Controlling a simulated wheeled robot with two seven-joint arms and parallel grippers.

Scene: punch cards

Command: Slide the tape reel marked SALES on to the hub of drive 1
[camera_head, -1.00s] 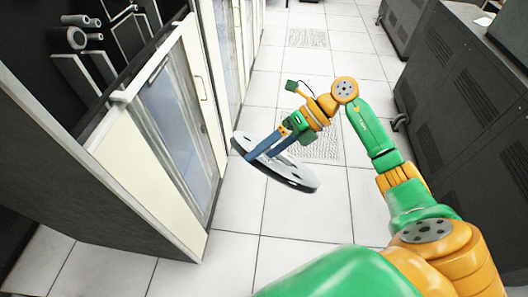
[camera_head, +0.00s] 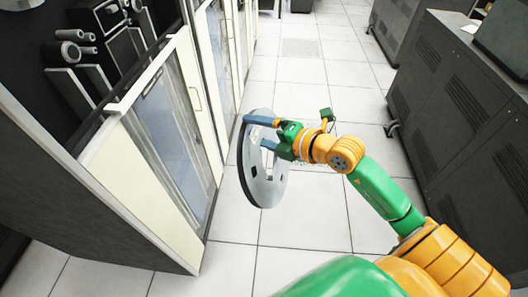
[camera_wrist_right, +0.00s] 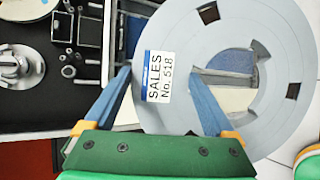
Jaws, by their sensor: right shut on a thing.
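My right gripper (camera_head: 258,132) is shut on the grey tape reel (camera_head: 248,180), gripping the rim with its blue fingers. The reel is held in the air in front of the cabinets, face nearly upright. In the right wrist view the reel (camera_wrist_right: 280,60) shows a white and blue label (camera_wrist_right: 160,76) reading SALES No. 518, between the fingers. A tape drive (camera_head: 110,60) with a black panel stands at left. A round silver hub (camera_wrist_right: 14,68) shows at the left of the right wrist view; I cannot read a drive number. My left gripper is out of view.
The drive's cream, glass-windowed door (camera_head: 150,190) stands close to the reel's left. More cabinets line up behind it. Dark vented cabinets (camera_head: 465,120) stand at right. The white tiled floor (camera_head: 300,215) between is clear.

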